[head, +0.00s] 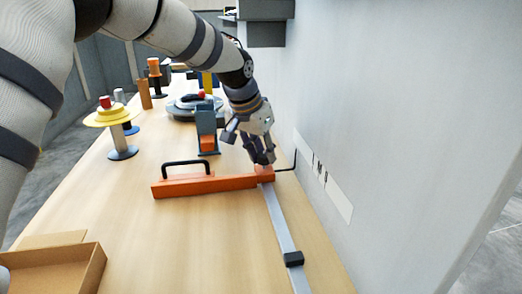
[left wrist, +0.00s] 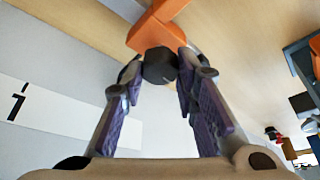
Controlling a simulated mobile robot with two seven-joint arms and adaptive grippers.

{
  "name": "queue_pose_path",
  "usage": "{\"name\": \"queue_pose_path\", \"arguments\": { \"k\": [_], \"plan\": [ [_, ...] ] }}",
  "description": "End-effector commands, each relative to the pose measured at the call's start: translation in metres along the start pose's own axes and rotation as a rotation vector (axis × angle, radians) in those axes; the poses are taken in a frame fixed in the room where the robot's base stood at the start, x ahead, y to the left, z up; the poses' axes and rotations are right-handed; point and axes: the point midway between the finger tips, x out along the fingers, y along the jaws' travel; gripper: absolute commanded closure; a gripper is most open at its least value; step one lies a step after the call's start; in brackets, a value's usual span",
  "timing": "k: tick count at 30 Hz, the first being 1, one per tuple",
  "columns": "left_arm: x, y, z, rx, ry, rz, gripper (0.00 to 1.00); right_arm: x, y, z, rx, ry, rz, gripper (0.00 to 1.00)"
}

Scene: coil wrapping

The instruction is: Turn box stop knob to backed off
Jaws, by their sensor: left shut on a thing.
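The orange box stop (head: 215,187) lies across the table, with a black handle (head: 187,164) on it and an orange end block (head: 265,174) on a silver rail (head: 280,222). In the left wrist view, a dark faceted knob (left wrist: 159,66) sits between the fingertips, against the orange part (left wrist: 155,27). My left gripper (head: 262,158) reaches down over the end block with its fingers shut on the knob. In the head view the fingers hide the knob, and its turn angle cannot be read. My right gripper is out of view.
A black block (head: 293,259) sits on the rail. Yellow spool (head: 107,117), blue-grey stand (head: 206,130) and cardboard box (head: 60,268) are on the table.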

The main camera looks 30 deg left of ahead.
Motion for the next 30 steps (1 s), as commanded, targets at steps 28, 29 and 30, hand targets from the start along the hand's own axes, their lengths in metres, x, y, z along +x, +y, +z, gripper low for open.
{"name": "queue_pose_path", "arguments": {
  "k": [28, 29, 30],
  "plan": [
    [0.006, 0.005, -0.001, -0.815, -0.007, -0.343, 1.00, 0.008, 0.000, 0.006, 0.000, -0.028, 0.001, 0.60],
    [0.006, 0.005, -0.001, -0.837, -0.006, -0.353, 1.00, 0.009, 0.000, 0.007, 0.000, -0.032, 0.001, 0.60],
    [0.006, 0.005, -0.001, -0.867, -0.008, -0.364, 1.00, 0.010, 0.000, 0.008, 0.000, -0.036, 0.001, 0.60]
  ]
}}
